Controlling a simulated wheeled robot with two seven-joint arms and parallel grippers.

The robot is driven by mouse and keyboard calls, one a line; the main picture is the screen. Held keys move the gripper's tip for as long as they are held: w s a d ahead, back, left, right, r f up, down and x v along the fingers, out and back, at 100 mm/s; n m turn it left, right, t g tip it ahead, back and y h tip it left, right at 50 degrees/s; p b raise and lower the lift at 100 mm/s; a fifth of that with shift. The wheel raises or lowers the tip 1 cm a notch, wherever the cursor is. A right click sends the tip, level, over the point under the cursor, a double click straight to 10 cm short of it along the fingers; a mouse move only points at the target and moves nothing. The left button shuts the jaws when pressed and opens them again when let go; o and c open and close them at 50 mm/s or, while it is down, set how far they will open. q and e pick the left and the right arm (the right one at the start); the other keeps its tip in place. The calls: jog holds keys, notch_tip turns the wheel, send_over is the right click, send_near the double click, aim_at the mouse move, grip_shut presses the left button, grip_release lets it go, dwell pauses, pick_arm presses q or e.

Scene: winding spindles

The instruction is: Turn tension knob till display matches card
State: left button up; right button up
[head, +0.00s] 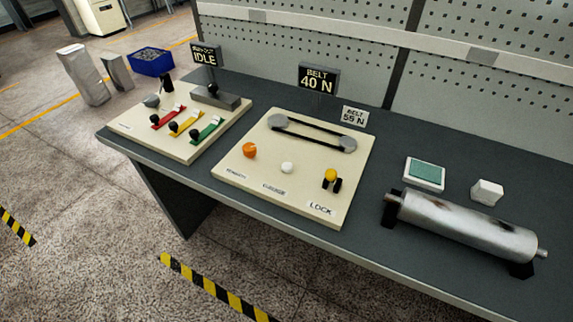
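An orange knob (249,150) sits at the left of the cream belt panel (226,172), above a small label that I cannot read surely. A dark display (318,78) behind the panel reads "BELT 40 N". A white card (354,116) to its right reads "BELT 55 N". A black belt (312,134) runs around two grey pulleys on the panel. A white knob (287,167) is in the middle, and a yellow-topped lock part (330,177) stands near the "LOCK" label. Neither of my grippers is in view.
A second cream panel (150,142) with red, yellow and green levers and an "IDLE" display (205,56) stands left. On the right are a metal roller (460,222), a green-topped pad (424,173) and a white block (487,191). A perforated wall backs the table.

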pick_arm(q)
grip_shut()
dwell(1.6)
